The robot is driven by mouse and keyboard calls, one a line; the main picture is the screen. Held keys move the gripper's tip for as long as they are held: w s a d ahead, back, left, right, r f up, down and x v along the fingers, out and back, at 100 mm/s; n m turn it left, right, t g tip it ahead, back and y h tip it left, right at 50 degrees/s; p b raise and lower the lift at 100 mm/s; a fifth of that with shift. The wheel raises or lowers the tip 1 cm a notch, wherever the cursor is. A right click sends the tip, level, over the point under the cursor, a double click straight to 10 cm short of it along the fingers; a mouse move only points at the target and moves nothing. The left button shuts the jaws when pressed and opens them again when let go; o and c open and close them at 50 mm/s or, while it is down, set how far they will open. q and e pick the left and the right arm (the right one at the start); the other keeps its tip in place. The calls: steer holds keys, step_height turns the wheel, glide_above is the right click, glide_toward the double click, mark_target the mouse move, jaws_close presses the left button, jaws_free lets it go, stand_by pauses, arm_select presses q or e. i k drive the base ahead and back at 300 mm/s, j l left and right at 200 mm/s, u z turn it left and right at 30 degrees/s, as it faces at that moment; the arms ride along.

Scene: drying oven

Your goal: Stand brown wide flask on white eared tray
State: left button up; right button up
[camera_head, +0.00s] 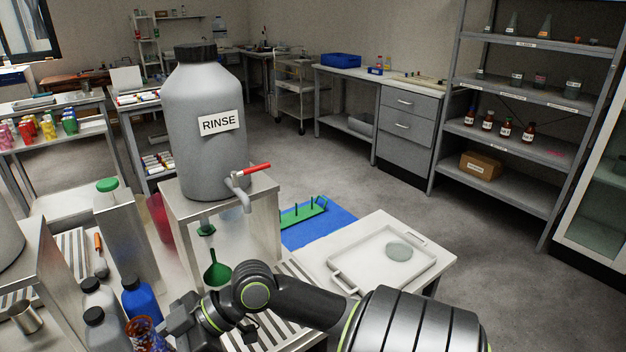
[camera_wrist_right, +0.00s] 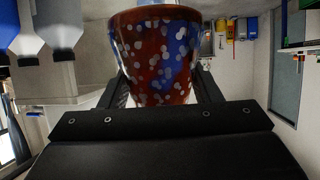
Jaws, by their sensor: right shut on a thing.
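The brown wide flask (camera_head: 142,334), speckled with blue and white, shows at the bottom left of the head view. In the right wrist view the flask (camera_wrist_right: 156,52) fills the space between the fingers. My right gripper (camera_head: 168,329) is shut on it; the wrist view shows a finger (camera_wrist_right: 205,88) on its right side. The white eared tray (camera_head: 344,276) lies on the bench to the right, with a handle at each end and a pale round glass disc (camera_head: 398,251) on it. The flask is well left of the tray. My left gripper is not in view.
A big grey RINSE bottle (camera_head: 205,130) with a red-handled tap stands on a metal stand (camera_head: 265,215). A green funnel (camera_head: 217,270) is below it. A blue bottle (camera_head: 140,298) and grey bottles (camera_head: 100,330) crowd the flask. The tray's left half is bare.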

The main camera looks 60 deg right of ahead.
mark_target(368, 273)
steer(key=z, duration=1.55)
steer(key=i+l+z, duration=0.25)
steer(key=i, duration=0.2)
steer(key=i+l+z, duration=0.25)
steer(key=i, duration=0.25)
